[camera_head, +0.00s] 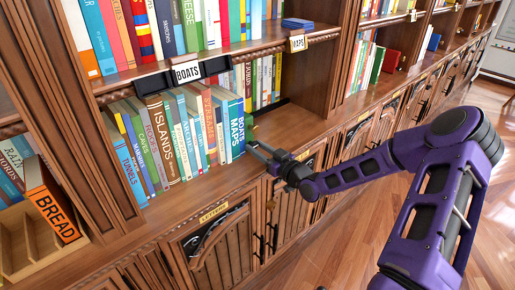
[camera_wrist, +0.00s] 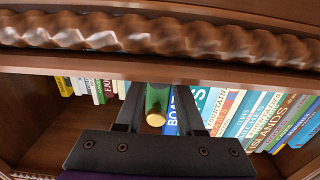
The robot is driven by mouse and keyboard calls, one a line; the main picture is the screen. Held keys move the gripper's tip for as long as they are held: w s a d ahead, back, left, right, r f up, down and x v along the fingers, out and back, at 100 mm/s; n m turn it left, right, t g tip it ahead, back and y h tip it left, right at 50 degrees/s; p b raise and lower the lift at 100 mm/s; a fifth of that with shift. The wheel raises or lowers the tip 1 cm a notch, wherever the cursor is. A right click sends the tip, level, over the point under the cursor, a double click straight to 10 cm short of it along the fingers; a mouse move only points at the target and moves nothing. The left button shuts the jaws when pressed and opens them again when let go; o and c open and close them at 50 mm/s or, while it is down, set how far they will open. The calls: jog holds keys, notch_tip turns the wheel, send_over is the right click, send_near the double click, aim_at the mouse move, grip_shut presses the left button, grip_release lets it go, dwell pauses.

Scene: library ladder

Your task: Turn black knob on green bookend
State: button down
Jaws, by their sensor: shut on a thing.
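A green bookend (camera_head: 249,131) stands at the right end of the row of books on the lower shelf. My gripper (camera_head: 257,149) reaches in from the right, its fingertips at the bookend. In the wrist view my gripper (camera_wrist: 158,98) has a dark finger on each side of a green upright part of the bookend (camera_wrist: 158,98), and is shut on it. A round gold-coloured end (camera_wrist: 156,119) shows at the near end of that green part. I cannot make out a black knob in either view; the fingers may hide it.
Books (camera_head: 180,135) fill the lower shelf left of my gripper, among them ISLANDS and BOATS MAPS (camera_head: 236,130). A carved ledge (camera_wrist: 160,35) crosses above my gripper. Cabinet doors (camera_head: 220,245) are below, with open wooden floor (camera_head: 330,245) in front.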

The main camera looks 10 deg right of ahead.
jog(key=shift+m, duration=0.3)
jog(key=m, duration=0.3)
jog(key=shift+m, duration=0.4)
jog(key=m+p, duration=0.1)
jog(key=m, duration=0.8)
jog(key=shift+m+p, duration=0.4)
jog(key=shift+m, duration=1.8)
jog(key=c, duration=0.5)
grip_release()
jog(key=shift+s, duration=0.1)
